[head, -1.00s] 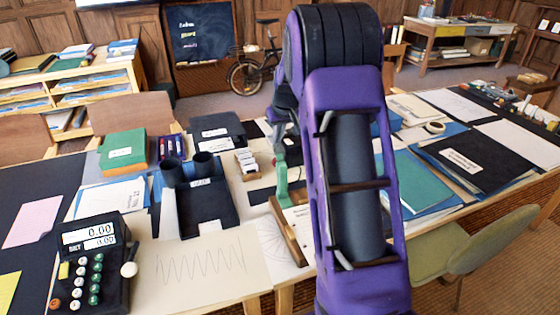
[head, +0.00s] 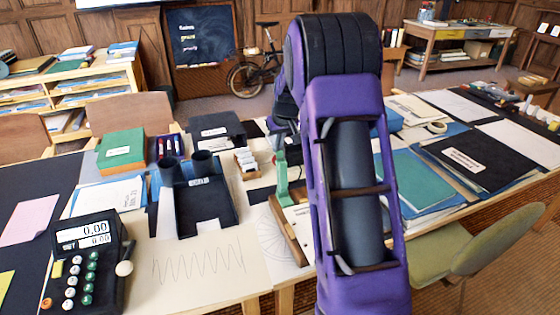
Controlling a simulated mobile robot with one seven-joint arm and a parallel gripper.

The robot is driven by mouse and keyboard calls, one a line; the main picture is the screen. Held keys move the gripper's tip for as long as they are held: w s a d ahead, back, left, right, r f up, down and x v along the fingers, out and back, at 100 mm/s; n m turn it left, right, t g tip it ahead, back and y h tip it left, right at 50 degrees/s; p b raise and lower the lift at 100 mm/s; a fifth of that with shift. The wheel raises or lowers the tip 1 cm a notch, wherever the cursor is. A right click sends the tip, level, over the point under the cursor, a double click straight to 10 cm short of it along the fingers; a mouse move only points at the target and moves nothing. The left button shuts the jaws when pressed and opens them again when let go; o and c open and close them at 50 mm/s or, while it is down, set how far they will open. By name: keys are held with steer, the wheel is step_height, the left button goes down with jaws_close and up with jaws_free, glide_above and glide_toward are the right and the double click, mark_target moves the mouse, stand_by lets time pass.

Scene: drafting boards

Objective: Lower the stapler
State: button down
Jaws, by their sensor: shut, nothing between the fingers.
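A green upright device (head: 281,178), which I take to be the stapler, stands on the middle of the table, just left of my purple arm. Its base is at a wooden-edged board with a white sheet, and my arm hides part of its right side. My gripper (head: 279,134) shows only as a small dark and grey part directly above the green device. It is shut and empty. Its fingertips are too small and covered to make out, and I cannot tell whether they touch the device.
A black tray (head: 207,208) with two dark cups and a small box of cards (head: 246,163) stand to the left. A black calculator (head: 87,262) is at front left. Folders (head: 415,180) lie right of my arm. A green chair (head: 470,245) stands at front right.

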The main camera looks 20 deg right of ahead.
mark_target(282, 162)
steer(key=shift+s, duration=0.15)
steer(key=shift+s+b, duration=1.3)
steer(key=shift+s, duration=1.25)
step_height(282, 162, up, 6)
steer(key=p, duration=0.4)
